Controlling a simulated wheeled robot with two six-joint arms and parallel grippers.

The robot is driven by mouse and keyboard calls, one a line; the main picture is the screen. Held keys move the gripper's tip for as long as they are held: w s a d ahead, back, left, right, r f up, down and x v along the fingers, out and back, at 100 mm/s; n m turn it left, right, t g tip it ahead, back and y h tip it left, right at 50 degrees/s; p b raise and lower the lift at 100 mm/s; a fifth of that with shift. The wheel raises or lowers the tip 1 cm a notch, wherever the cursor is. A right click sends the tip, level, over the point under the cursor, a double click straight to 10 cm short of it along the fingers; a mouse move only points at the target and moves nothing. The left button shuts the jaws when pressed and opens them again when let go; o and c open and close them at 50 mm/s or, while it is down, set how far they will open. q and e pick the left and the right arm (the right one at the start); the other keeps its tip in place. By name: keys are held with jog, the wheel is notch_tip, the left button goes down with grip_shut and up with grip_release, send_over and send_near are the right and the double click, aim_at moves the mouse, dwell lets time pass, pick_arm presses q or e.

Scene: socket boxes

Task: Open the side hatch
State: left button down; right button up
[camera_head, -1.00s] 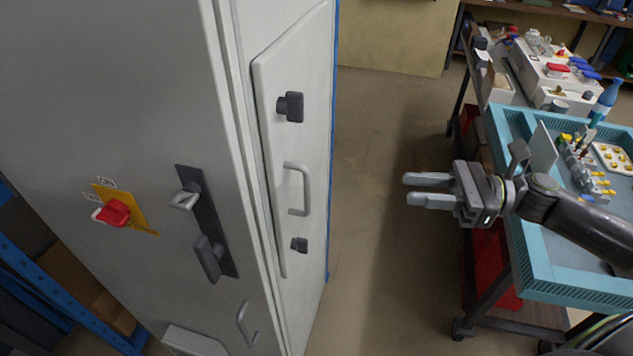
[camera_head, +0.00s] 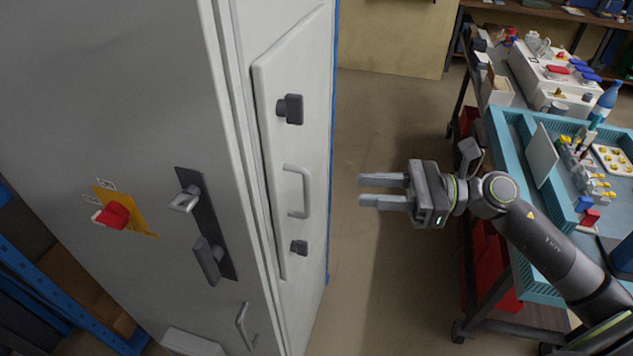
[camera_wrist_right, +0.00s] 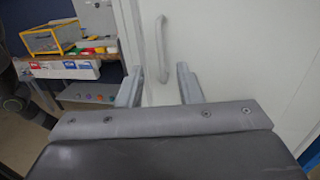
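The side hatch (camera_head: 316,150) is a flat pale panel on the right side face of the grey cabinet, and it lies closed. In the right wrist view the handle (camera_wrist_right: 161,48) stands ahead, between the two open fingers (camera_wrist_right: 158,85). My left gripper is not in view.
The cabinet front carries a red switch (camera_head: 114,215) on a yellow plate and a dark latch handle (camera_head: 207,260). A teal-edged cart (camera_head: 548,292) with parts stands at the right, under my right arm. Open floor (camera_head: 385,120) lies between cabinet and cart.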

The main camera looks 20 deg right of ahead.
jog(key=p+x, duration=0.4)
jog(key=x, duration=0.5)
jog(key=shift+w+a, duration=0.15)
jog(key=shift+a, duration=0.15)
grip_shut()
dwell(0.3)
